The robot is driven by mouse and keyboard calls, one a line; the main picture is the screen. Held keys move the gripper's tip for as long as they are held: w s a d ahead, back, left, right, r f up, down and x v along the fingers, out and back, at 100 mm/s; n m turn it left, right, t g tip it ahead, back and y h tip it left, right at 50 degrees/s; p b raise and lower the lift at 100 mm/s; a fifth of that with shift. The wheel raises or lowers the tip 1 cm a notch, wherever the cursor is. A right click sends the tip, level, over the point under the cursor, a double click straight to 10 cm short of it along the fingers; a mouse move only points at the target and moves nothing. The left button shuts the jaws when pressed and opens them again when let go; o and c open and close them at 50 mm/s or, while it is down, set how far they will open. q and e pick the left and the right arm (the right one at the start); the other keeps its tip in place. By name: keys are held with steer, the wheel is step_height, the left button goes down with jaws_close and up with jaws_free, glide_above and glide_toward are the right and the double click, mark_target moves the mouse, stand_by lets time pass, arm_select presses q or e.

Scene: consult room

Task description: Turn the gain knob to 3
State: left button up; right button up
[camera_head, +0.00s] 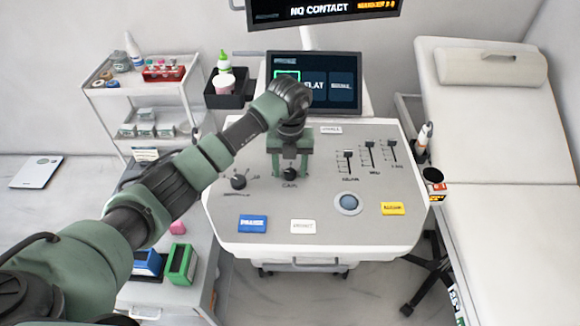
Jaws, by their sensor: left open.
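The gain knob (290,173) is a small dark knob on the grey console panel (330,205), with a label below it that seems to read GAIN. My left gripper (290,170) points down over it, its fingers open on either side of the knob. I cannot tell whether the fingers touch it. The knob's scale and pointer are mostly hidden by the gripper. A second dark knob (238,182) sits to the left, apart from the gripper. My right gripper is not in view.
An exam bed (500,130) is at right, a shelf cart (145,100) at left.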

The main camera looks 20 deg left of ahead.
arm_select(q)
jaws_close()
steer(key=m+b, duration=0.2)
steer(key=m, duration=0.1)
steer(key=shift+w+a+f+m+b, duration=0.1)
steer(key=shift+f+m+b, duration=0.05)
steer(key=shift+m+b, duration=0.2)
steer(key=m+b, duration=0.3)
steer(key=m, duration=0.1)
steer(key=shift+m, duration=0.25)
steer(key=m+b, duration=0.3)
steer(key=m, duration=0.1)
steer(key=shift+r+m+b, duration=0.2)
steer(key=shift+m+b, duration=0.7)
steer(key=shift+m, duration=0.8)
